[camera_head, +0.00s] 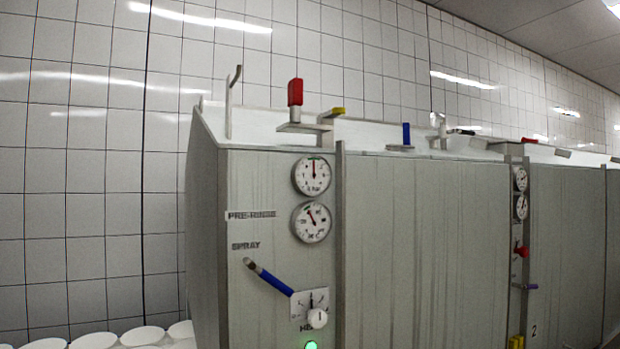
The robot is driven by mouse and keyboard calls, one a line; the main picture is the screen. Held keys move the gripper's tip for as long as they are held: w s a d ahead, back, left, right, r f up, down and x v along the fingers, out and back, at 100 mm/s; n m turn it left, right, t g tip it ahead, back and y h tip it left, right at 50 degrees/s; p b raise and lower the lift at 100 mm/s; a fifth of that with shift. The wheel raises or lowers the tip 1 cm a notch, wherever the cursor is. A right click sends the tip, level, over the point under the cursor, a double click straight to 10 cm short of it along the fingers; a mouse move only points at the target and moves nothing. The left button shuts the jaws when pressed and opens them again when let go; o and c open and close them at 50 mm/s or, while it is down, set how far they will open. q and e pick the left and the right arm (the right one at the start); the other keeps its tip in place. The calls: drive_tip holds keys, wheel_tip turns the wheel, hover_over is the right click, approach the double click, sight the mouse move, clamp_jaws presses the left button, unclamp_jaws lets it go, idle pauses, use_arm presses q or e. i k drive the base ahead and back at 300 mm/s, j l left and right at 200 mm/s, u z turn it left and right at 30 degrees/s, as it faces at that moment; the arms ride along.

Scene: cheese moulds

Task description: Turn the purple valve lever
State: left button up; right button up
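A small purple lever (525,287) sticks out to the right from the narrow post between the grey cabinets, at the right of the head view. It looks roughly level and is too small to show much detail. Just above it on the same post is a red handle (521,250). A larger blue-handled lever (275,283) slants down to the right on the front of the nearest cabinet, left of a dial plate (301,301). Neither of my grippers is in view.
The near grey cabinet (425,240) carries two round gauges (312,176) (311,222), a white knob (318,318) and a green light (311,345). Red (295,92) and blue (406,134) handles stand on top. White round moulds (95,341) sit at lower left.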

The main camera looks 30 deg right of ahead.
sight(518, 285)
drive_tip(key=z, duration=2.15)
